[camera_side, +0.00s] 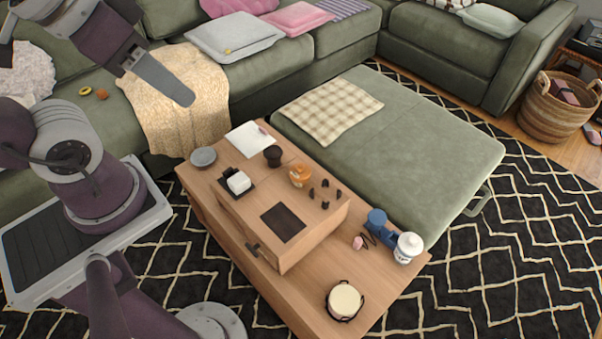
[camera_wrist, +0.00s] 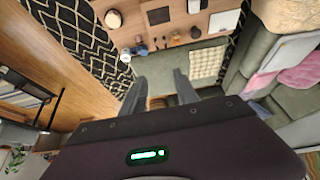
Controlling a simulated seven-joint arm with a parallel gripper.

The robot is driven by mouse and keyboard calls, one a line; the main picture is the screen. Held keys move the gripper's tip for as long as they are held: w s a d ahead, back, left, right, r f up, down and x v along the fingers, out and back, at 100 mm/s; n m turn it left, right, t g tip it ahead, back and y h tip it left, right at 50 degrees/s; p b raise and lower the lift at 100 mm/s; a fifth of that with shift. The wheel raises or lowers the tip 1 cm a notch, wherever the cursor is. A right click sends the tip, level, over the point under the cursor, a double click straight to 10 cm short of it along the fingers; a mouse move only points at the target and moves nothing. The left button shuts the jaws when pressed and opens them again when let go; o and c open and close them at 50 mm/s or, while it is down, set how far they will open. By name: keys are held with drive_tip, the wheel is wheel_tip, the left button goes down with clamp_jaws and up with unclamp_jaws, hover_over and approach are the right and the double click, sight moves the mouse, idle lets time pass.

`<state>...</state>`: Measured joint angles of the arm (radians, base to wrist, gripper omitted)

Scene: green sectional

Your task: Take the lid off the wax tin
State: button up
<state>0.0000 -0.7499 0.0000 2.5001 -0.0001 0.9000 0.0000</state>
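No label marks the wax tin. The likeliest match is a shallow round grey tin (camera_side: 203,157) at the far left corner of the wooden table, seemingly closed; I cannot make it out in the wrist view. Another round candidate is a cream-topped drum-like item (camera_side: 345,300) with a dark band at the table's near end, also in the wrist view (camera_wrist: 113,19). My gripper (camera_wrist: 160,77) is open and empty, its two grey fingers apart. In the side view my arm is high at the upper left, above the sofa and well away from the table.
The wooden table (camera_side: 385,292) has a raised block bearing a dark mat (camera_side: 283,222), small dark pieces, an orange item (camera_side: 299,175), a dark cup (camera_side: 273,155) and a white block (camera_side: 238,182). A white-lidded jar (camera_side: 408,247) stands right. A green ottoman (camera_side: 420,150) adjoins the table.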

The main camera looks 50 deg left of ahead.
idle(0.4)
drive_tip(key=o, duration=1.2)
drive_tip(key=shift+c, duration=0.2)
